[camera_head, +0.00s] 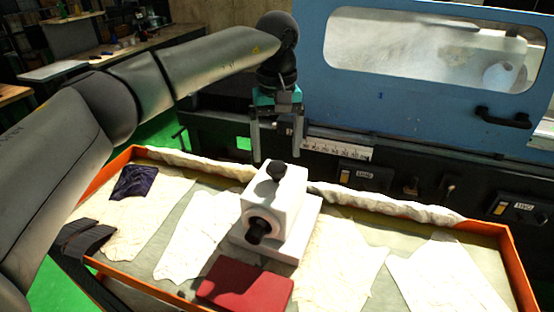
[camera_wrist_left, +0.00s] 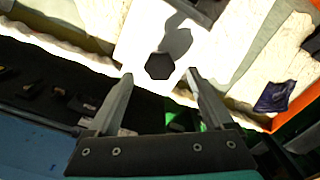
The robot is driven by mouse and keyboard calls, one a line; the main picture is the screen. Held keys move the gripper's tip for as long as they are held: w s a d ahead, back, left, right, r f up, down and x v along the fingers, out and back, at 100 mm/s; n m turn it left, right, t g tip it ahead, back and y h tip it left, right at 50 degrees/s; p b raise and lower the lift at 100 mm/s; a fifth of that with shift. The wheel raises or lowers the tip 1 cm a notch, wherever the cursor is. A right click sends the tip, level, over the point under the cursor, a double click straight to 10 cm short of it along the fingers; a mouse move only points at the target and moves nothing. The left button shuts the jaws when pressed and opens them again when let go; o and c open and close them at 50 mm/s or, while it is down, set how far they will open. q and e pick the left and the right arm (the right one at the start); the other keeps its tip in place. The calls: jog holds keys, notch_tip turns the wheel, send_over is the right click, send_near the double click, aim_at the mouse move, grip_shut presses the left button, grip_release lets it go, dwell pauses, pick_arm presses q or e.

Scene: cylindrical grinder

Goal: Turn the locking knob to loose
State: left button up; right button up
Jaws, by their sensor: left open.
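A white block-shaped fixture (camera_head: 285,207) sits in the orange-rimmed tray, with a black knob (camera_head: 276,170) on its top and another dark knob (camera_head: 257,231) on its front face. I cannot tell from labels which one is the locking knob. My left gripper (camera_head: 277,157) points down, open and empty, just above the top knob. In the left wrist view the top knob (camera_wrist_left: 159,66) looks hexagonal and shows between and slightly beyond the fingertips (camera_wrist_left: 160,75). I see no contact with it. My right gripper is not in view.
The orange tray (camera_head: 515,268) holds pale cloths (camera_head: 340,252), a red block (camera_head: 246,287) in front of the fixture and a dark purple cloth (camera_head: 135,182) at left. The blue grinder cover (camera_head: 420,95) with its black handle (camera_head: 503,117) stands behind.

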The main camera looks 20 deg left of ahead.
aim_at(277, 166)
pick_arm(q)
jog(key=shift+f, duration=1.85)
grip_shut()
